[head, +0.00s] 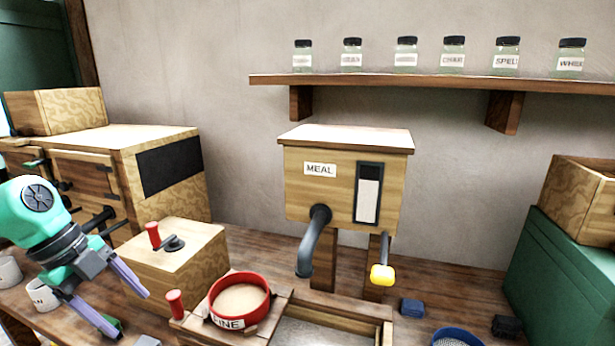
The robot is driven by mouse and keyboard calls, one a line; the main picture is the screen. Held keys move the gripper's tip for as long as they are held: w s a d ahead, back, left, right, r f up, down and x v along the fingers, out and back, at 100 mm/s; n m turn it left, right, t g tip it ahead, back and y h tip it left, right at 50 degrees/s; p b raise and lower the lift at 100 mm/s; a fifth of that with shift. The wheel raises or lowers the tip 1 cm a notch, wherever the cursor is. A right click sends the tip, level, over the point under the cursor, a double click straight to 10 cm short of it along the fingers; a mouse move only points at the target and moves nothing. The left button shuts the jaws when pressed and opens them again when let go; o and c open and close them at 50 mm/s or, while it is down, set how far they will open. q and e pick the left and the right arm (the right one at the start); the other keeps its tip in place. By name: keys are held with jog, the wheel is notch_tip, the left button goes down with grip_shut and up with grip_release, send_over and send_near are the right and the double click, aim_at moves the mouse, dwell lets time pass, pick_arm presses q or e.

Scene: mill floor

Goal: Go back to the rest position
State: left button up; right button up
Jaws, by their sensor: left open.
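My left gripper (133,315) is at the lower left of the head view, its two purple-grey fingers spread apart and pointing down to the right. Nothing shows between the fingers. It is in front of the wooden box with a red-handled crank (172,262) and left of the red round sieve labelled FINE (240,299). Whether it touches anything beneath cannot be told. My right gripper is not in view.
A wooden MEAL hopper (300,190) with a dark spout and yellow-knobbed lever (382,275) stands in the middle. Labelled mugs (42,297) are by my left arm. A shelf of jars (420,84) runs above. A green crate (555,285) stands right.

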pick_arm(q)
jog(key=w+a+f+n+t+h, duration=0.1)
jog(key=w+a+f+n+t, duration=0.2)
jog(key=w+a+f+t, duration=0.3)
jog(key=w+a+f+n+t+h, duration=0.1)
jog(key=w+a+f+n+t, duration=0.25)
jog(key=a, duration=0.45)
jog(key=s+a+f+n+y, duration=0.3)
jog(key=a+f, duration=0.1)
jog(key=f, duration=0.7)
jog(key=s+a+f+n+y, duration=0.3)
jog(key=s+a+f+n, duration=0.15)
jog(key=f, duration=0.55)
jog(key=s+d+f+n+g+y, duration=0.15)
jog(key=s+d+f, duration=0.25)
jog(key=s+f, duration=0.6)
jog(key=s+d+f+n+g+y, duration=0.1)
jog(key=s+d+f+n+g, duration=0.15)
jog(key=s+d+f, duration=0.75)
jog(key=s+d+f+g+h, duration=0.2)
jog(key=s+d+f+g, duration=0.4)
jog(key=s+d+f, duration=0.7)
jog(key=shift+s+d+f+n, duration=0.3)
jog(key=shift+s+d+f, duration=0.1)
jog(key=shift+d+f, duration=0.25)
